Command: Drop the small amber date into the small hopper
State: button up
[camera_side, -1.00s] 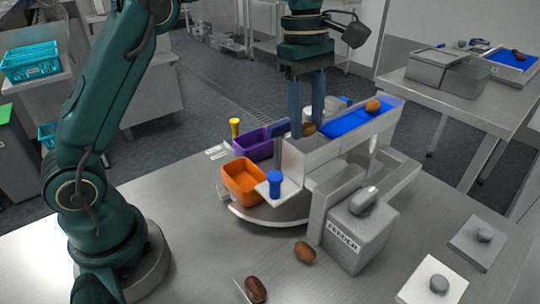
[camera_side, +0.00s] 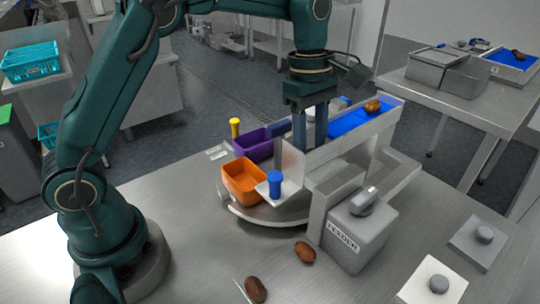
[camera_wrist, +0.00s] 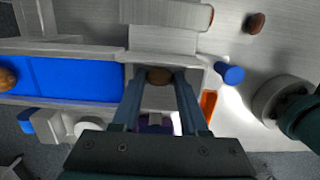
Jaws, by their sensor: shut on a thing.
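My gripper (camera_side: 310,146) points down at the near left end of the blue belt (camera_side: 350,121), its tips partly behind a grey wall. In the wrist view, my gripper (camera_wrist: 160,77) is shut on a brown date (camera_wrist: 159,75), over a grey boxed opening (camera_wrist: 160,97) beside the belt's end. That date is hidden in the side view. A larger amber-brown date (camera_side: 373,106) lies on the belt's far part. An orange bin (camera_side: 244,181) and a purple bin (camera_side: 254,147) sit on the left. No visible label tells which container is the small hopper.
Two dark dates, one (camera_side: 305,252) near the grey labelled box (camera_side: 354,240) and one (camera_side: 256,289) farther forward, lie on the steel table. The table's front left is clear.

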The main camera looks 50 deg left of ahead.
jog(key=shift+f, duration=0.5)
jog(key=o, duration=0.6)
